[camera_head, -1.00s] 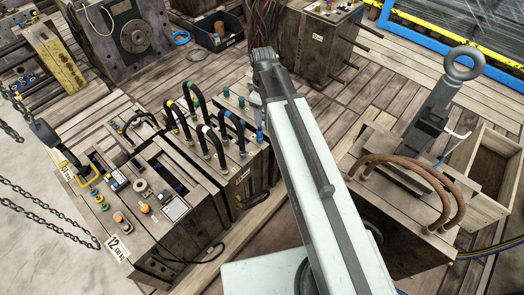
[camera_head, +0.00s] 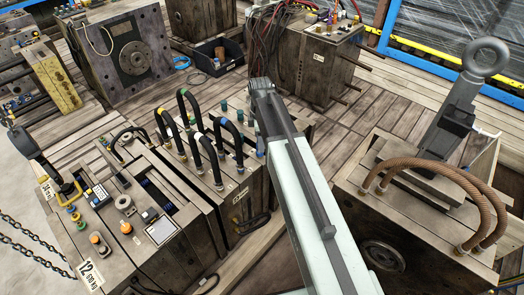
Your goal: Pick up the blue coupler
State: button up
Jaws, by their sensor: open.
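A small blue coupler (camera_head: 259,147) shows at the right end of the middle mould block (camera_head: 262,190), close against the left edge of my arm. My arm covers part of that spot, so I cannot see all of the coupler or how it is seated. My arm rises from the bottom of the view to a dark joint above the coupler. A short pale part of it hangs below that joint. My gripper's fingers are hidden behind the arm or too small to make out.
Several black hoses (camera_head: 209,157) arch over the middle block, left of the coupler. A block with a number 12 tag (camera_head: 90,275) stands front left. At right, a block (camera_head: 405,262) carries brown hoses and a grey lifting eye (camera_head: 487,58).

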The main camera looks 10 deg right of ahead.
jog(key=f+b, duration=0.4)
jog(key=f, duration=0.1)
jog(key=shift+w+a+f+b, duration=0.1)
jog(key=shift+w+a+b, duration=0.1)
jog(key=shift+b, duration=0.15)
jog(key=shift+r, duration=0.2)
grip_shut()
jog(key=shift+r+p, duration=0.1)
jog(key=shift+p, duration=0.2)
